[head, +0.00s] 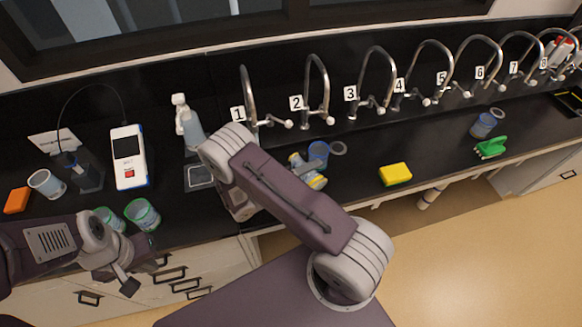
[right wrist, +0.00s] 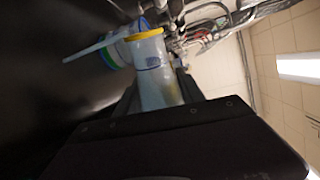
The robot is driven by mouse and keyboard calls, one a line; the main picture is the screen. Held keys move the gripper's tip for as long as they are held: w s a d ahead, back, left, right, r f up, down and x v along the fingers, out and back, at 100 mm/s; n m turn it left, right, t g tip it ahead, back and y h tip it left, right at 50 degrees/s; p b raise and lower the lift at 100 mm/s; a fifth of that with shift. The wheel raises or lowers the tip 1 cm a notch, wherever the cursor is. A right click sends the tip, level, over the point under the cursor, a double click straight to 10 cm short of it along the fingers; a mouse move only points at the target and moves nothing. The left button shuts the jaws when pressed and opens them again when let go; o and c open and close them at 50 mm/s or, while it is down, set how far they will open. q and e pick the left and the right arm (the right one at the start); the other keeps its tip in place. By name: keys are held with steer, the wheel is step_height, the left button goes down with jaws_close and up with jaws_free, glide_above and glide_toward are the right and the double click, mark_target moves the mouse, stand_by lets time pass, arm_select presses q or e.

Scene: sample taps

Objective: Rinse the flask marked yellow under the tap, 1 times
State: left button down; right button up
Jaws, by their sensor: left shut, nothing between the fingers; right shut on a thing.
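The flask marked yellow (head: 314,181) is in the middle of the head view, beside the black counter's front edge, partly hidden by my right arm. My right gripper (head: 297,166) is shut on it. In the right wrist view the flask (right wrist: 153,62) lies between the fingers, with a yellow ring around it. It looks tilted in the head view. The numbered taps (head: 320,85) stand in a row along the back wall; taps 2 and 3 are nearest behind the flask. No water stream is visible. My left gripper (head: 128,277) is shut and empty, low at the left in front of the counter.
A blue-marked vessel (head: 318,152) stands just behind the held flask. Green-rimmed beakers (head: 142,214), a meter (head: 128,157) and a spray bottle (head: 188,124) stand left.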

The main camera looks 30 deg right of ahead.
steer(key=shift+d+f, duration=0.1)
steer(key=shift+d, duration=0.1)
steer(key=shift+a+n, duration=0.2)
steer(key=shift+n, duration=0.1)
steer(key=shift+w+d, duration=0.1)
steer(key=shift+d, duration=0.1)
steer(key=shift+a, duration=0.15)
steer(key=shift+n+p, duration=0.3)
steer(key=shift+n, duration=0.1)
steer(key=shift+r, duration=0.2)
steer(key=shift+w+n+g, duration=0.1)
steer(key=shift+n+g, duration=0.2)
steer(key=shift+n, duration=0.1)
steer(key=shift+r+p, duration=0.2)
steer(key=shift+p, duration=0.15)
